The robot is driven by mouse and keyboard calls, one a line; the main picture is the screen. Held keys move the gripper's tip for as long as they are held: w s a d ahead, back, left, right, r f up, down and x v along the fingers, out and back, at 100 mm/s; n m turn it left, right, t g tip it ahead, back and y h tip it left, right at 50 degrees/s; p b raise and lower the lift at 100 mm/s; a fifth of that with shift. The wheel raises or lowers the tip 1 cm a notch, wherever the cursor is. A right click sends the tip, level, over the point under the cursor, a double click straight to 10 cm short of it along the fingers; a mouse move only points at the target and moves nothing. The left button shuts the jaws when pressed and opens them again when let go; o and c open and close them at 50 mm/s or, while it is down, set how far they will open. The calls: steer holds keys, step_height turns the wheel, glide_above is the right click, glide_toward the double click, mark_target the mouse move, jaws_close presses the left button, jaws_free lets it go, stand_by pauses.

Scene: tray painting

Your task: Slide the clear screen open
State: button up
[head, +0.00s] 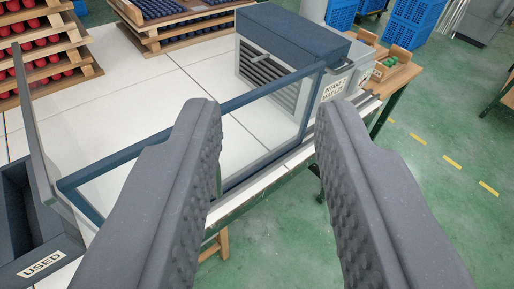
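The clear screen (185,143) is a see-through panel in a dark blue frame. It stands at the front of a white-topped bench, running from the lower left to the blue-topped vent unit at the upper right. A small grey tab (342,64) sticks out near its upper right corner. My gripper (265,125) is open in the foreground, with nothing between its two dark, bumpy fingers. The fingertips appear over the screen's right half; I cannot tell how far they are from it. The left finger hides part of the frame.
The vent unit (290,32) stands at the screen's right end. A box marked USED (42,263) is at the lower left. Racks of red (38,62) and dark blue (158,8) items stand on the bench's far side. Blue crates (418,25) are behind. Green floor is clear at right.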

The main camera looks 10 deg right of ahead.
steer(key=w+d+f+n+t+h+p, duration=0.1)
steer(key=w+d+f+p, duration=0.1)
steer(key=w+d+f, duration=0.6)
steer(key=n+y+p, duration=0.4)
steer(key=y+p, duration=0.1)
steer(key=y, duration=0.5)
glide_toward(219, 179)
steer(key=shift+g, duration=0.3)
steer(key=b+x, duration=0.1)
steer(key=x, duration=0.4)
steer(key=b+x, duration=0.2)
steer(key=x, duration=0.3)
steer(key=shift+w+a+r, duration=0.1)
steer(key=shift+w+r, duration=0.15)
steer(key=shift+w, duration=0.05)
